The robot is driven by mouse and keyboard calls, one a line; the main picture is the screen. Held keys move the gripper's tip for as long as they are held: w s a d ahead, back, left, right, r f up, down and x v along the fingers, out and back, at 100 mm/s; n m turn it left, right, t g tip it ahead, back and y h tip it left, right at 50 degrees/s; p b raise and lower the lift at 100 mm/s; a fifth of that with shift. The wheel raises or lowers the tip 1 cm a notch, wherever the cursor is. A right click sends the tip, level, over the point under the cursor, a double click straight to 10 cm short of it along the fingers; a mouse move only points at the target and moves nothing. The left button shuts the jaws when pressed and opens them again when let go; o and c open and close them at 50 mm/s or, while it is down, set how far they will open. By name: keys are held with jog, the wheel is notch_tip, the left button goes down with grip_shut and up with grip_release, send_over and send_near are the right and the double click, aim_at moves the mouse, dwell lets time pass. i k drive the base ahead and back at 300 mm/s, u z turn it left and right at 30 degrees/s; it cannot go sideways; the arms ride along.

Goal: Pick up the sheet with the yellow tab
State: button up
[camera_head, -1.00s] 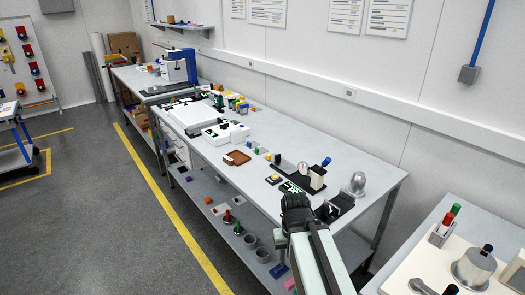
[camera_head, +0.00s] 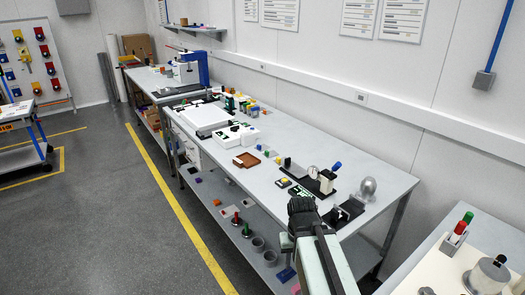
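I cannot make out a sheet with a yellow tab in the head view; anything so thin is too small to tell at this distance. A white flat panel (camera_head: 203,118) lies on the long bench, with a white box (camera_head: 232,136) bearing dark and green marks beside it. My gripper (camera_head: 302,212) is at the end of my arm, over or in front of the bench's near edge. Its dark end shows from behind, and its fingers are hidden.
The long grey bench (camera_head: 330,145) runs along the wall. A brown tray (camera_head: 247,159), a black fixture with a white block (camera_head: 326,180) and a grey dome (camera_head: 368,187) stand on it. Another bench (camera_head: 415,277) is at lower right.

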aim_at(279, 162)
jog(key=k, duration=1.25)
jog(key=u, duration=0.6)
jog(key=i, duration=1.9)
jog(key=z, duration=0.65)
jog(key=k, duration=0.8)
jog(key=i, duration=0.9)
jog(key=u, duration=0.05)
